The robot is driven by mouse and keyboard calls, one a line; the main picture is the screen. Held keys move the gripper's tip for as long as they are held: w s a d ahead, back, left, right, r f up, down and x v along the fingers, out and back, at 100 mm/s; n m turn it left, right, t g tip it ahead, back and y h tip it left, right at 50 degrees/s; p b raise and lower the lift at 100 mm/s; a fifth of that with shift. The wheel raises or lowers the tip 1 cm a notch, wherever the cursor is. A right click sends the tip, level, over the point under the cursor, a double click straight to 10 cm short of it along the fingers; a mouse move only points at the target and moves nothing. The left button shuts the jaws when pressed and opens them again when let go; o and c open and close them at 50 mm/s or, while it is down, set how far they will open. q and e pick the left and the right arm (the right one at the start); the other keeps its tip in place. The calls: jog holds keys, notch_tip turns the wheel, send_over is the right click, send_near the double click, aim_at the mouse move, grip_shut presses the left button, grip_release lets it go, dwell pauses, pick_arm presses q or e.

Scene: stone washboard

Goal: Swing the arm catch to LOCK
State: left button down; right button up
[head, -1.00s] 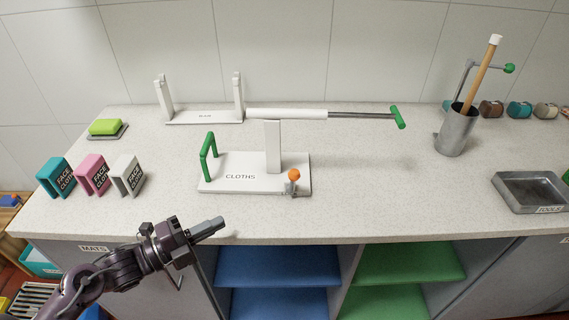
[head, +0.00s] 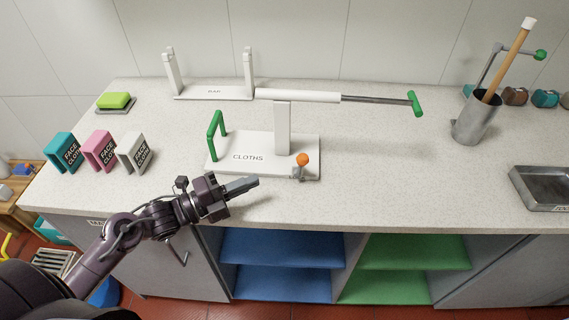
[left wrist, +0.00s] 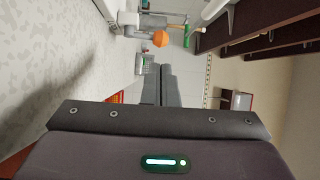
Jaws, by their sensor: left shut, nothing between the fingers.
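The arm catch shows as a small grey lever with an orange ball knob (head: 302,159) at the front right corner of the white base marked CLOTHS (head: 230,163). A white post (head: 282,130) rises from the base to a white horizontal arm (head: 297,95) with a grey rod and a green T-handle (head: 415,103) at its right end. My left gripper (head: 256,181) is shut and empty at the counter's front edge, left of the knob and apart from it. The left wrist view shows the orange knob (left wrist: 160,39) ahead of the shut fingers (left wrist: 168,85). No LOCK mark is legible. My right gripper is not visible.
A green loop handle (head: 214,135) stands on the base's left side. Face cloth boxes (head: 100,152) stand at the left, with a soap dish behind. A metal cup (head: 474,122) and a grey tray (head: 541,188) are at the right. The counter right of the base is clear.

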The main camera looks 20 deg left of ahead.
aim_at(300, 166)
pick_arm(q)
jog(key=p+x, duration=0.2)
jog(key=x, duration=0.6)
jog(key=shift+w+d+r+p, duration=0.15)
jog(key=shift+w+d+p, duration=0.1)
jog(key=shift+w+p, duration=0.1)
jog(key=shift+w+d, duration=0.2)
jog(key=shift+d, duration=0.05)
